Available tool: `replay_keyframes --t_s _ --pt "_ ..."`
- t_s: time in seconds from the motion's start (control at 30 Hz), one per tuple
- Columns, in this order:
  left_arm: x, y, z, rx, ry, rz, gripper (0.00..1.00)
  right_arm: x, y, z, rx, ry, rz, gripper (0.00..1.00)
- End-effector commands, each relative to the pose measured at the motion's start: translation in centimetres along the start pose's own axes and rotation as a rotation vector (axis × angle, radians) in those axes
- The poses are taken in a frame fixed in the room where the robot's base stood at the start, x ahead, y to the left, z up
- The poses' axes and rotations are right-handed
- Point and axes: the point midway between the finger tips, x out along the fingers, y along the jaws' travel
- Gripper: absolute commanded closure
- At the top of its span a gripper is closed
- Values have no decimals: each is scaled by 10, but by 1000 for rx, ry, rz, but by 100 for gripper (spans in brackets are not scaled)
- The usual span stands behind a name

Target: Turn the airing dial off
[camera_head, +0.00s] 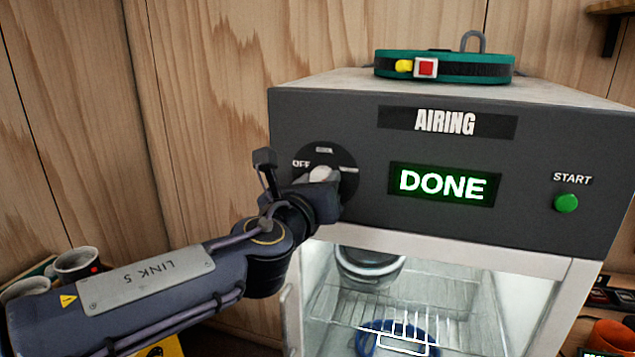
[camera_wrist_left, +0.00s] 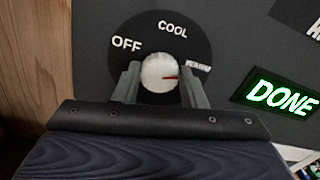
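The airing dial (camera_wrist_left: 158,72) is a white round knob on a black disc at the left of the dark panel. In the head view the dial (camera_head: 321,174) is partly covered by my left gripper (camera_head: 322,186). In the wrist view the fingers of my left gripper (camera_wrist_left: 160,78) stand on both sides of the knob, close against it. The gap between them matches the knob's width. My right gripper is not in view.
The panel's display (camera_head: 443,186) reads DONE in green. A green START button (camera_head: 566,202) is at its right. A teal strap coil (camera_head: 443,67) lies on top of the cabinet. Below is a lit chamber with a wire rack (camera_head: 440,290). Cups (camera_head: 78,263) stand at the left.

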Motion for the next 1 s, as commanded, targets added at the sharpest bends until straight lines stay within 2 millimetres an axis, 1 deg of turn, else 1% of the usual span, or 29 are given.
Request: replay_keyframes --t_s 0.03,0.07,0.27,0.47,0.67,1.0 --pt "0 0 0 0 0 0 82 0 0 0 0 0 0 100" --pt "0 0 0 0 0 0 85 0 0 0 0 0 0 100" --pt "0 0 -1 -14 0 0 85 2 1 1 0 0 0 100" --pt "0 1 -3 -84 0 0 85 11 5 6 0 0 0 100" --pt "0 1 -5 -228 -1 -2 85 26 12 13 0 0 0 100" --pt "0 2 -6 -549 0 -2 85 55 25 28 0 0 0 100"
